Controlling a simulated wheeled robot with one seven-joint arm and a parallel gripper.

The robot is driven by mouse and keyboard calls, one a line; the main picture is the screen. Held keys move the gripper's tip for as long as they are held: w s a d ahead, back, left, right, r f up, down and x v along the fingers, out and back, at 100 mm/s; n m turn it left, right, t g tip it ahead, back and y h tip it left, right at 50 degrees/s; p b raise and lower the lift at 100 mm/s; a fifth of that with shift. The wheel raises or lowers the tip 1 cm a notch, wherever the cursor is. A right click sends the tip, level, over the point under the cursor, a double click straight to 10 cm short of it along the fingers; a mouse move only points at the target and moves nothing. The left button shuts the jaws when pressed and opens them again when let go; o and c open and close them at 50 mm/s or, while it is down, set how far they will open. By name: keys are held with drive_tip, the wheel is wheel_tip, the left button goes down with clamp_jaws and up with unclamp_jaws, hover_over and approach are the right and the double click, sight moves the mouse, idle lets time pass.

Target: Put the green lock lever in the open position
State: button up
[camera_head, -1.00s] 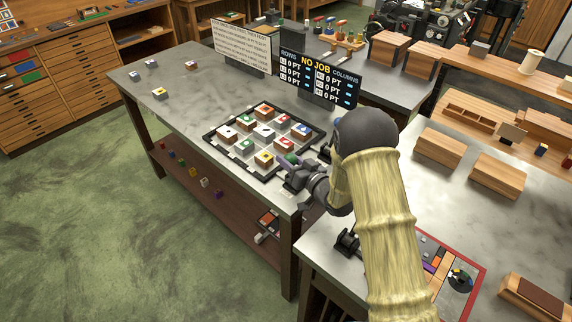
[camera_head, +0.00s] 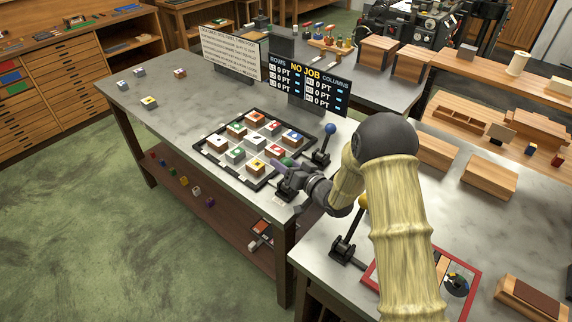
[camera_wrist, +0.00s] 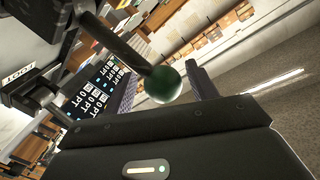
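The green lock lever shows in the head view as a green knob (camera_head: 288,162) at the right front corner of the tile frame. In the wrist view its dark rod comes from the upper left and ends in the green ball (camera_wrist: 163,85). My gripper (camera_head: 279,168) is right at the knob. In the wrist view my gripper (camera_wrist: 164,90) is open, with a finger on each side of the ball and visible space beside it. Contact with the ball cannot be told. The lever's base is mostly hidden behind my gripper in the head view.
The black tile frame (camera_head: 211,158) with several coloured tiles lies on the grey table (camera_head: 165,115). A blue-knobbed lever (camera_head: 330,129) stands just behind my gripper. A yellow-knobbed lever (camera_head: 347,243) stands on the nearer table. A scoreboard (camera_head: 317,88) stands behind the frame.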

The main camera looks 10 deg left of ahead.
drive_tip(key=shift+a+r, duration=0.1)
drive_tip(key=shift+r, duration=0.05)
wheel_tip(320, 180, up, 10)
drive_tip(key=shift+f+b, duration=0.1)
drive_tip(key=shift+b, duration=0.9)
